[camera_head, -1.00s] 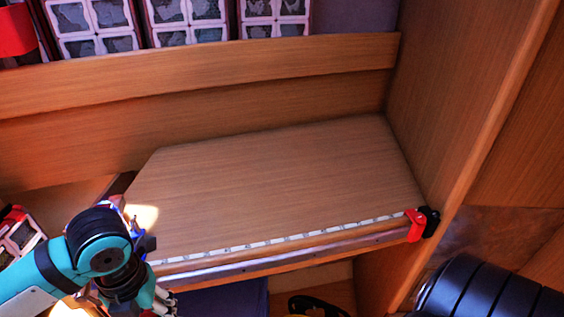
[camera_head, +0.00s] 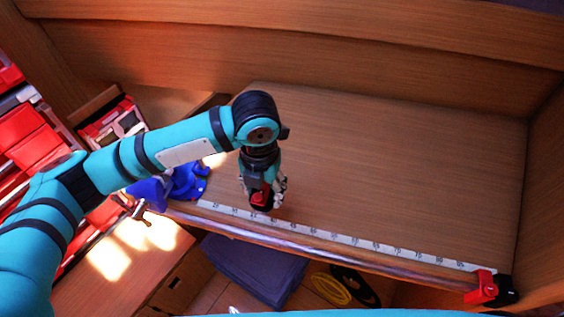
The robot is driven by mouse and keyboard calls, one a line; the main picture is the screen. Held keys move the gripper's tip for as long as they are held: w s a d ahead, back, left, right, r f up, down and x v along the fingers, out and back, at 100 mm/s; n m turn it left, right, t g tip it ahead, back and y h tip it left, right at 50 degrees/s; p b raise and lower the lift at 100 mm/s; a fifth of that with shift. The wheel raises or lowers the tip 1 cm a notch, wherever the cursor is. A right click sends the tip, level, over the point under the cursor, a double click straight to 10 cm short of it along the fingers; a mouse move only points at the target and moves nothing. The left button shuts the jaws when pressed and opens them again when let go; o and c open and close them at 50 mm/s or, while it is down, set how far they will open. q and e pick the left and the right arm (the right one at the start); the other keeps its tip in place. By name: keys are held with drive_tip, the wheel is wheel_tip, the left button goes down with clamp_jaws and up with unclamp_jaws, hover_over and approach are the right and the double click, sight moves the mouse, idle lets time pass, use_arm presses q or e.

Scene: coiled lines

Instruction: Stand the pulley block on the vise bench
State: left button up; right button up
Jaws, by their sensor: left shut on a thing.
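The vise bench (camera_head: 400,170) is a wooden top with a white measuring strip along its front edge and a blue vise (camera_head: 180,184) at its left end. My left gripper (camera_head: 265,192) points down over the front left part of the bench, to the right of the vise. It is shut on a small red and black thing, which I take to be the pulley block (camera_head: 260,199). The fingers hide much of it. I cannot tell whether its underside touches the bench top. My right gripper is not in view.
A red and black clamp (camera_head: 484,288) sits at the bench's front right corner. Red drawers (camera_head: 30,140) stand at the far left. Below the front edge are a dark blue folded cloth or mat (camera_head: 255,268) and a yellow coil (camera_head: 330,288). The bench's middle and right are clear.

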use_arm(q)
drive_tip(key=w+d+f+b, duration=0.1)
drive_tip(key=w, duration=0.2)
drive_tip(key=w+d+f+b, duration=0.1)
drive_tip(key=w+f+b, duration=0.1)
drive_tip(key=w, duration=0.1)
drive_tip(key=w+d+f+b, duration=0.1)
drive_tip(key=w, duration=0.3)
drive_tip(key=shift+w+d+f, duration=0.1)
drive_tip(key=shift+d+f, duration=0.05)
drive_tip(key=shift+d, duration=0.1)
drive_tip(key=shift+f+b, duration=0.2)
drive_tip(key=shift+b, duration=0.2)
drive_tip(key=shift+r, duration=0.1)
drive_tip(key=shift+f, duration=0.2)
drive_tip(key=o, duration=1.4)
drive_tip(key=shift+o, duration=0.2)
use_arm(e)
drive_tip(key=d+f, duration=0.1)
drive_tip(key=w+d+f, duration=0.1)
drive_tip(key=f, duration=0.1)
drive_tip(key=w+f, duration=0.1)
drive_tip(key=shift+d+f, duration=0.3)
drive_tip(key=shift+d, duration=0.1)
